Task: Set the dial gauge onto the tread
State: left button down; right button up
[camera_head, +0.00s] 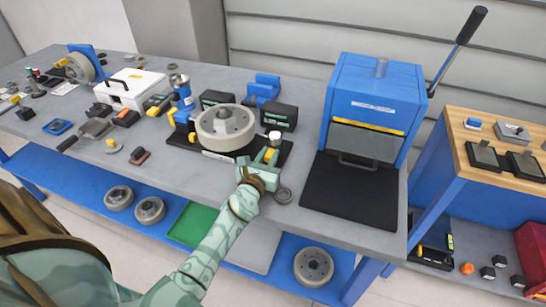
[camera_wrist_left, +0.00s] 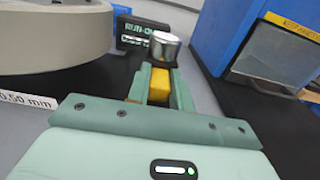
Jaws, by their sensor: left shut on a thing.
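My left gripper (camera_head: 268,161) is shut on the dial gauge (camera_head: 274,135), which has a yellow body and a round silver top. In the left wrist view the gauge's yellow part (camera_wrist_left: 158,86) sits between the green fingers (camera_wrist_left: 158,88), with the silver top (camera_wrist_left: 164,46) beyond them. The thick grey wheel (camera_head: 225,130) lies on a black base (camera_head: 187,142). Its tread (camera_wrist_left: 55,50) shows at the upper left of the left wrist view, with the gauge to its right. A gap shows between them there. My right gripper is not in view.
A display (camera_wrist_left: 133,35) stands behind the gauge. A blue press (camera_head: 372,95) with a black mat (camera_head: 350,190) stands to the right. A grey ring (camera_head: 283,195) lies near the gripper. Tools and a white case (camera_head: 130,88) crowd the bench's left side.

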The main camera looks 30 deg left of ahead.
pick_arm(q)
jog(key=shift+s+a, duration=0.25)
jog(key=shift+a, duration=0.8)
jog(key=c, duration=1.2)
grip_release()
jog(key=shift+c, duration=0.2)
jog(key=shift+a, duration=0.15)
